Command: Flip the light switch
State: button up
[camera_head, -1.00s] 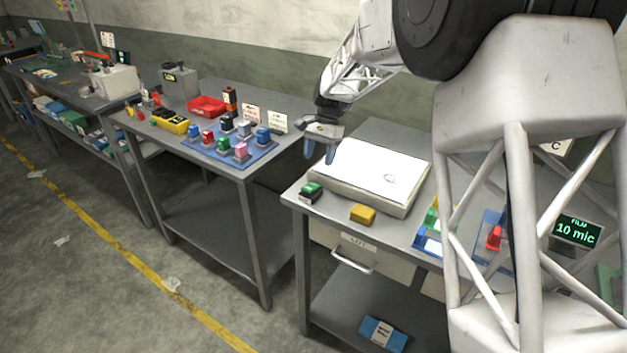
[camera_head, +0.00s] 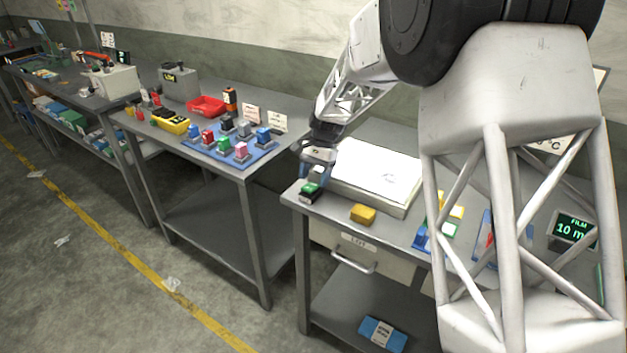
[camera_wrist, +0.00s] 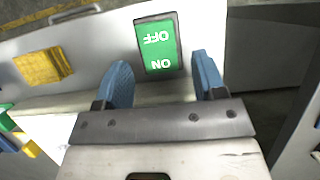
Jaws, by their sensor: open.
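The light switch (camera_head: 311,191) is a small dark block with a green rocker at the front left corner of the right-hand bench. In the wrist view the green rocker (camera_wrist: 158,45) carries the words OFF and ON, seen upside down. My gripper (camera_head: 313,172) is directly above and behind the switch. In the wrist view its two blue fingertips (camera_wrist: 163,72) are apart, one on each side of the rocker's ON end, with nothing between them that they grip. I cannot tell whether a finger touches the switch.
A lit white light panel (camera_head: 377,175) lies right beside the switch. A yellow block (camera_head: 363,214) sits at the bench's front edge, also in the wrist view (camera_wrist: 42,66). A blue tray (camera_head: 262,155) with several coloured pieces is on the bench to the left.

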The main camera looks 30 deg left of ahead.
jog(key=shift+s+f, duration=0.25)
jog(key=shift+f, duration=0.35)
jog(key=c, duration=0.9)
jog(key=shift+s+t, duration=0.1)
jog(key=shift+t, duration=0.2)
jog(key=shift+s+r+t, duration=0.1)
jog(key=shift+s+t, duration=0.05)
jog(key=shift+t, duration=0.7)
jog(key=shift+s+r+t, duration=0.1)
jog(key=shift+s+t, duration=0.05)
jog(key=shift+t, duration=0.7)
jog(key=o, duration=0.9)
